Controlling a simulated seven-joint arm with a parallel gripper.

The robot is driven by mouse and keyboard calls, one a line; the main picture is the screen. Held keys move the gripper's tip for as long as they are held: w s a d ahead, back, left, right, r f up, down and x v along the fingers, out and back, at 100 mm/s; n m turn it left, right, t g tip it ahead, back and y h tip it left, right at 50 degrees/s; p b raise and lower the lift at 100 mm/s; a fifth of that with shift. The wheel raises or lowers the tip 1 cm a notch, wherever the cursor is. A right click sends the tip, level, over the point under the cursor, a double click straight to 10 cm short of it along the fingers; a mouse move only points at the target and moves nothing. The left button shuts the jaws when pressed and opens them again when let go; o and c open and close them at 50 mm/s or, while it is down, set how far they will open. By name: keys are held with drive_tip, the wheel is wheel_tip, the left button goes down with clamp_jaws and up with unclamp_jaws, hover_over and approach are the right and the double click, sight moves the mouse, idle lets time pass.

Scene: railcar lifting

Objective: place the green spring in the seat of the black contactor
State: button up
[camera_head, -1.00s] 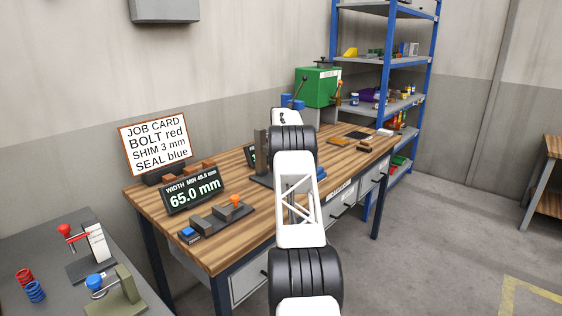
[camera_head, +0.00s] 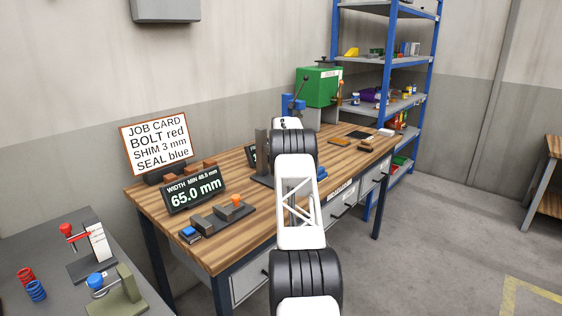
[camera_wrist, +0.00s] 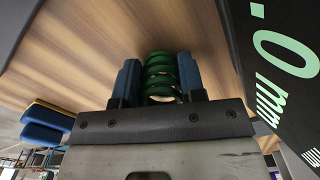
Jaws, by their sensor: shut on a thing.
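In the wrist view, my gripper (camera_wrist: 160,82) has its two blue fingers closed on the green spring (camera_wrist: 161,70). The spring's coils lie between the fingers, with wood grain beyond. In the head view my arm reaches over the bench; the spring is hidden there, and I cannot make out the gripper's grip. I cannot single out the black contactor for certain. A dark flat item (camera_head: 357,134) lies at the bench's far right end, too small to identify.
A dark panel with "0 mm" (camera_wrist: 285,60) is close on the wrist view's right. Red (camera_head: 26,276) and blue (camera_head: 36,290) springs stand on the grey table.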

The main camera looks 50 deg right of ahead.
drive_tip(key=shift+f, duration=0.15)
drive_tip(key=o, duration=1)
drive_tip(key=shift+r, duration=6.1)
drive_tip(key=shift+o, duration=0.4)
